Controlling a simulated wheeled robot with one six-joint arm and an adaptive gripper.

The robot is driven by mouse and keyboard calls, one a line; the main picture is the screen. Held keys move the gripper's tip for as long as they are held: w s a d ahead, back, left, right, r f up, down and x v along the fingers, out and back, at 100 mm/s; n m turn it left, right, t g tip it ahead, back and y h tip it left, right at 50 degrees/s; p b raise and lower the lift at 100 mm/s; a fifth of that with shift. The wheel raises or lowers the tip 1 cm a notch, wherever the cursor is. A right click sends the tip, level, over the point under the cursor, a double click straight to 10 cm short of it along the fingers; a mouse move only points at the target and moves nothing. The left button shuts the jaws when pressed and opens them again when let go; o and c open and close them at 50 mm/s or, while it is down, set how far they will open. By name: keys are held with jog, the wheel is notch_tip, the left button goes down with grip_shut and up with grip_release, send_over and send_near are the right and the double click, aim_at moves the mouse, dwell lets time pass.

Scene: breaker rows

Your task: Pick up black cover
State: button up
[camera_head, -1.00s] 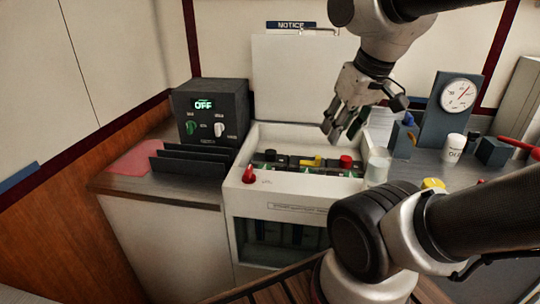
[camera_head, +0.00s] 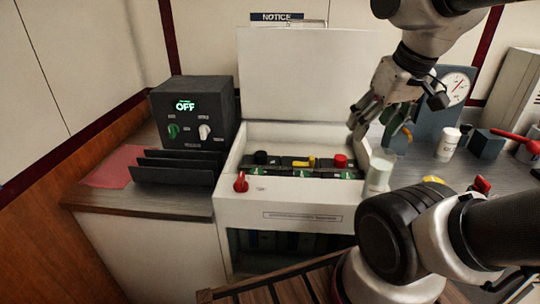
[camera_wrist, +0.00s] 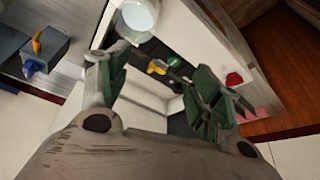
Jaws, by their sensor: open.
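The black cover (camera_head: 261,157) looks like a small round dark cap at the left end of a row inside the open white box. A yellow piece (camera_head: 303,162) sits mid-row and a red cap (camera_head: 340,161) at the right end. My gripper (camera_head: 362,122) is open and empty, above the box's right side, apart from the black cover and to its right. In the wrist view, the open fingers (camera_wrist: 155,88) spread over the box, with the yellow piece (camera_wrist: 157,66) between them. I cannot make out the black cover there; a finger may hide it.
A translucent cup (camera_head: 378,174) stands at the box's right front corner. A red knob (camera_head: 240,182) is on the left front. The raised lid (camera_head: 308,75) stands behind. Left are a dark control unit (camera_head: 192,112) reading OFF and dark upright plates (camera_head: 172,172). A gauge stand (camera_head: 428,125) is right.

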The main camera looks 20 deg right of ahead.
jog(key=n+g, duration=0.5)
jog(key=n, duration=0.9)
send_over(261, 154)
jog(key=s, duration=0.3)
jog(key=f, duration=1.8)
jog(key=shift+w+d+f, duration=0.2)
jog(key=shift+d+f, duration=0.05)
jog(key=shift+d, duration=0.05)
jog(key=w+n, duration=0.1)
jog(key=r+n, duration=0.1)
jog(key=w+n, duration=0.1)
jog(key=shift+w+a+r+n+t, duration=0.3)
jog(key=shift+a+t, duration=0.05)
jog(key=shift+t, duration=0.05)
jog(key=shift+n, duration=0.5)
jog(key=shift+f+n, duration=0.1)
jog(key=shift+n, duration=0.2)
jog(key=shift+f, duration=0.25)
notch_tip(261, 154, down, 7)
jog(key=shift+w+d+f, duration=0.1)
jog(key=shift+w, duration=0.05)
jog(key=c, duration=1)
